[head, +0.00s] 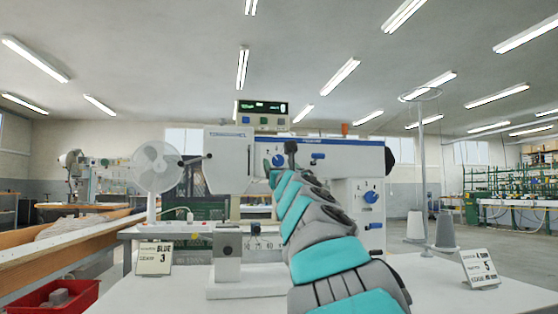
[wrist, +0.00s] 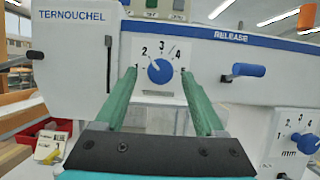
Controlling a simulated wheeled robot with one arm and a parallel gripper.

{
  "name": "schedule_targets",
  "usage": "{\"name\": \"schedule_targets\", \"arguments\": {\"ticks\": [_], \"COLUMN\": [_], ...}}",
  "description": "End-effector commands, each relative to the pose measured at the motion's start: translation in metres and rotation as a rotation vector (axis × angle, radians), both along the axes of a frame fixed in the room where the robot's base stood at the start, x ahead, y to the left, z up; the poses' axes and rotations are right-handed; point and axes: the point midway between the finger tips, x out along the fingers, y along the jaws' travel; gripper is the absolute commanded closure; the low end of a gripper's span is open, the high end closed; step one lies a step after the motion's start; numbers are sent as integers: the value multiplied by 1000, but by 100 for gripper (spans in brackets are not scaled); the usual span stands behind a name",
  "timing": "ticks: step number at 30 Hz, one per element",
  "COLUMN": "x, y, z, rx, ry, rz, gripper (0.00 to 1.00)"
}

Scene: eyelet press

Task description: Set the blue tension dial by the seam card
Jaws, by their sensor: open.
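The blue tension dial (wrist: 161,71) is on the white face of the sewing machine, with a scale from 1 to 5. Its white mark seems to point up and left, near 2. My gripper (wrist: 158,76) is open, with one green finger on each side of the dial in the picture; contact is not visible. A card (head: 153,258) at the left reads BLUE and 3. Another card (head: 480,268) at the right shows a 4 and a 5; its smaller words are unclear.
A second blue dial (head: 371,197), marked mm in the wrist view, is lower right on the machine. A blue release lever (wrist: 243,71) sticks out right of my gripper. A fan (head: 156,167), red bin (head: 55,296) and thread cone (head: 445,230) stand around.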

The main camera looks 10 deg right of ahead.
Motion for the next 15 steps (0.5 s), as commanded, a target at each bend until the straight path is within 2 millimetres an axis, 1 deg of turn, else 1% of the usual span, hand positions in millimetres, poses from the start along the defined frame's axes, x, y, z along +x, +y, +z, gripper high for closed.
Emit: {"name": "schedule_targets", "arguments": {"ticks": [1,6,15], "x": [4,13,15], "y": [0,1,0], "z": [3,5,6], "rx": [0,-1,-1], "ry": [0,1,0], "rz": [2,2,0], "gripper": [29,29,29]}}
